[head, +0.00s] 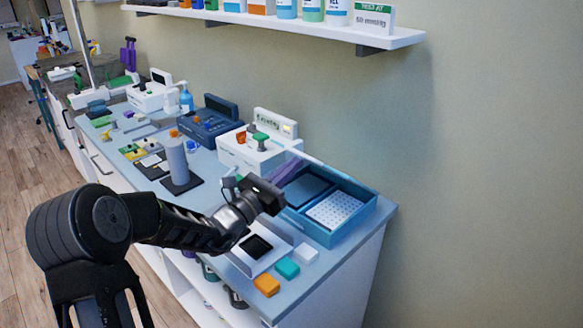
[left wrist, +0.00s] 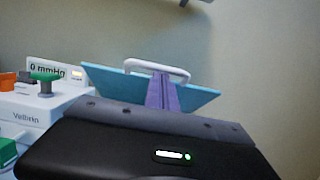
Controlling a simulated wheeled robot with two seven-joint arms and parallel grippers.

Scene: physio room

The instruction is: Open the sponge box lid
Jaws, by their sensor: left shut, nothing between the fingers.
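The blue sponge box (head: 325,238) stands at the right end of the counter. Its inside shows from above: a dark blue section and a white dotted section (head: 335,209). The lid (head: 322,164) shows as a thin pale blue edge, raised along the box's back left. In the left wrist view the lid (left wrist: 108,84) is a tilted blue panel with a white handle (left wrist: 135,65). My left gripper (head: 296,164), with purple fingers (left wrist: 161,80), is shut and empty, close to the lid. Contact cannot be told. My right gripper is not in view.
A white device (head: 240,154) with a display stands left of the box. A small scale (head: 250,262) and orange (head: 266,285), teal (head: 287,267) and white (head: 306,254) blocks lie in front. A grey bottle (head: 177,160) stands further left. A shelf (head: 400,37) hangs above.

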